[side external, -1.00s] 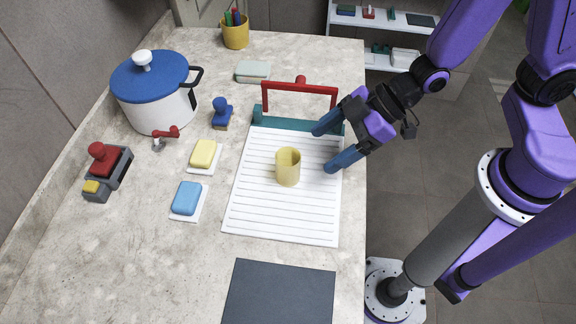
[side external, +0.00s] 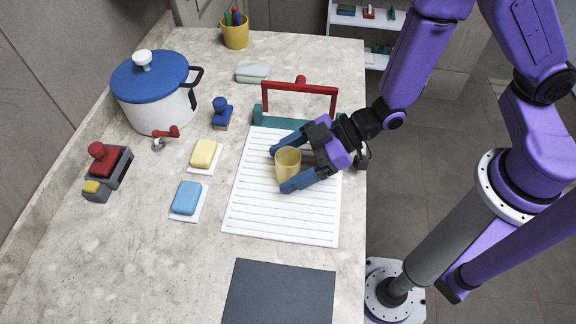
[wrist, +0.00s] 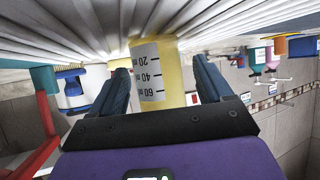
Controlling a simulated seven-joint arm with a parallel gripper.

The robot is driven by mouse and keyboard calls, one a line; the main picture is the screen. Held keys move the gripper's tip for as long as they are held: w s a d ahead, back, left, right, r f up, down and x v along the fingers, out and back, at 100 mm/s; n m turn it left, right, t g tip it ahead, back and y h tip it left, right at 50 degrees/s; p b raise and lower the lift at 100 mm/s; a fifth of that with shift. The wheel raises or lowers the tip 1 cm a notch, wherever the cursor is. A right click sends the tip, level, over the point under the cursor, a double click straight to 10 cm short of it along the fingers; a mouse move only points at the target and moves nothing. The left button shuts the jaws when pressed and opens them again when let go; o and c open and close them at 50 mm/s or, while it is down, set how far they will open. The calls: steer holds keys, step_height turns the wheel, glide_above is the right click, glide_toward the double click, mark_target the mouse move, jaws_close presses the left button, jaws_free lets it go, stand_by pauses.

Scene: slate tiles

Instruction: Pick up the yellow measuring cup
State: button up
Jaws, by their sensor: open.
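The yellow measuring cup (side external: 288,164) stands upright on the white ribbed mat (side external: 262,215) in the side view. In the wrist view the cup (wrist: 157,75) shows upside down, with printed marks 20, 40 and 60 facing the camera. My gripper (side external: 280,170) is open, with one blue finger on the far side of the cup and one on the near side. In the wrist view the cup is between the two fingers of my gripper (wrist: 160,72), and a gap shows on each side of it.
Yellow (side external: 203,154) and blue (side external: 187,198) blocks on white pads sit left of the mat. A blue-lidded pot (side external: 158,105) stands farther left. A dark slab (side external: 278,295) lies in front.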

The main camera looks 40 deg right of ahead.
steer(key=shift+x, duration=1.1)
steer(key=c, duration=1)
steer(key=shift+r, duration=0.15)
